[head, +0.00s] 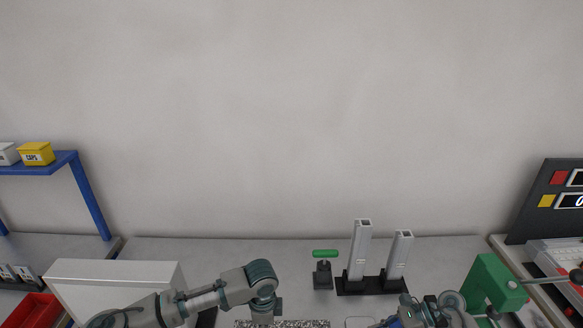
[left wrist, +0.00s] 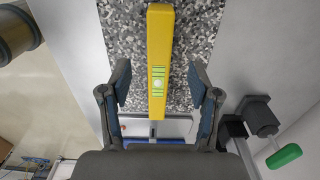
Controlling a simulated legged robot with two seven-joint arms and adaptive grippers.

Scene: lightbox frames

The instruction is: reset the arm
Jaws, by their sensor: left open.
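My left arm (head: 240,287) comes in from the left in the head view and bends down near the front of the bench; its fingers are out of that frame. In the left wrist view my left gripper (left wrist: 159,77) is open, with a gap on each side of a yellow spirit level (left wrist: 159,35) with a green vial. The level lies below or between the fingers over a speckled grey slab (left wrist: 125,30); I cannot tell how far below. Part of my right arm (head: 435,312) shows at the bottom right of the head view; its fingers do not show.
Two upright grey posts (head: 360,250) stand on a black base (head: 370,286), beside a small green-handled stand (head: 325,253). A green press-like machine (head: 493,285) is at the right. A light box (head: 113,270), red bin (head: 35,312) and blue shelf (head: 90,200) are at the left.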

